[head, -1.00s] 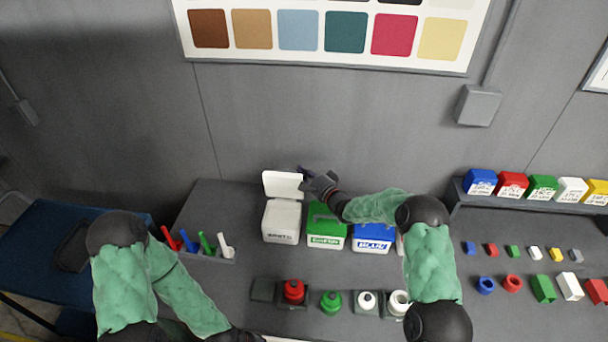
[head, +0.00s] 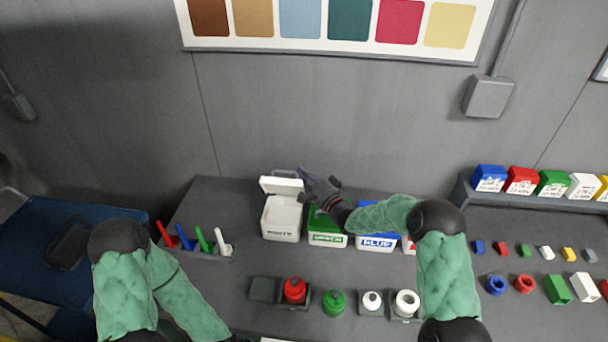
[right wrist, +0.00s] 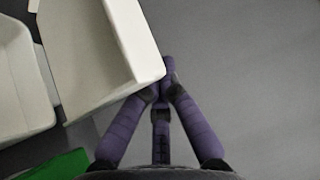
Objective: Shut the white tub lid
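The white tub (head: 282,218) stands on the bench, left of the green tub (head: 326,228). Its white lid (head: 282,185) is hinged at the back and stands open, tilted somewhat forward. My right gripper (head: 308,177) is at the lid's right edge, behind the green tub. In the right wrist view the lid (right wrist: 98,50) fills the upper left, and the gripper fingers (right wrist: 162,80) are close together at its corner, with nothing seen between them. The tub's inside (right wrist: 22,80) shows at the left there. My left gripper is out of view below the head picture.
The blue tub (head: 376,240) stands right of the green one. Colored sticks in a rack (head: 205,252) are at the left. Several bottles and caps, such as the red one (head: 294,290), stand in front. A shelf of colored bins (head: 520,200) is at the right.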

